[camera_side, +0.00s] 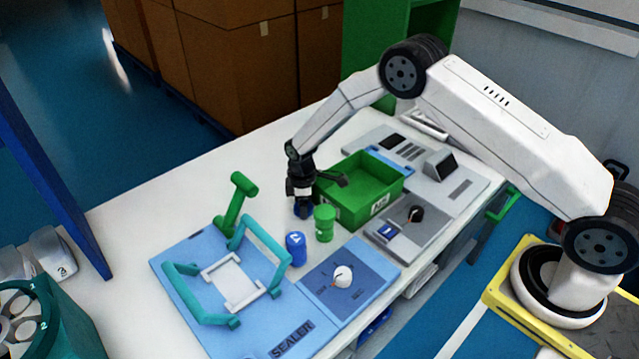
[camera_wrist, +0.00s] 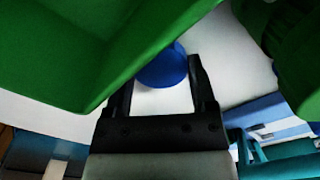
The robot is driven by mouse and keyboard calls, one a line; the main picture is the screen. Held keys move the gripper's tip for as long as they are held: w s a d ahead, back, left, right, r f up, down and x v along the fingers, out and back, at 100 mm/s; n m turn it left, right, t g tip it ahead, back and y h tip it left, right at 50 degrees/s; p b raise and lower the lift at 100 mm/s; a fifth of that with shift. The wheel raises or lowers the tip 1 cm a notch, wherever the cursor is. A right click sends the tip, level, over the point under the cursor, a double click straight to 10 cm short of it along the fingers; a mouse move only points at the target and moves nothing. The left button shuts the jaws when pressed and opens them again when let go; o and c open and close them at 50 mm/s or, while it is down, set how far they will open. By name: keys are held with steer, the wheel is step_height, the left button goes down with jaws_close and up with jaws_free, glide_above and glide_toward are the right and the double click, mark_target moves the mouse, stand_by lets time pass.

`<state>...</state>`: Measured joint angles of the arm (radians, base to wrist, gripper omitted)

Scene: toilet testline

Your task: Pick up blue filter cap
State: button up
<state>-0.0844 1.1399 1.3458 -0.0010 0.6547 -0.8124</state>
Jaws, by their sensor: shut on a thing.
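The blue filter cap (camera_side: 303,211) shows as a small blue round piece at the tips of my gripper (camera_side: 303,204) in the side view. It is just left of the green bin (camera_side: 372,207), partly covered by the gripper. In the wrist view, the cap (camera_wrist: 163,70) is a blue disc between the fingertips of my gripper (camera_wrist: 165,75), and its upper left is hidden by the green bin wall (camera_wrist: 60,55). My gripper is shut on the cap. I cannot tell whether the cap touches the white table.
A green cylinder (camera_side: 324,223) and a blue cylinder (camera_side: 296,249) stand close in front of the gripper. The blue sealer panel (camera_side: 185,262) with teal handles (camera_side: 268,240) and a green lever (camera_side: 236,200) lies to the left. White table (camera_side: 225,170) is clear behind the lever.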

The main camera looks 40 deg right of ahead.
step_height(320, 180, up, 9)
stand_by(0.6)
steer(key=shift+r, duration=0.1)
stand_by(0.3)
step_height(320, 180, up, 5)
glide_above(296, 238)
steer(key=shift+f, duration=0.2)
steer(key=shift+f, duration=3)
steer(key=shift+f, duration=0.2)
stand_by(0.7)
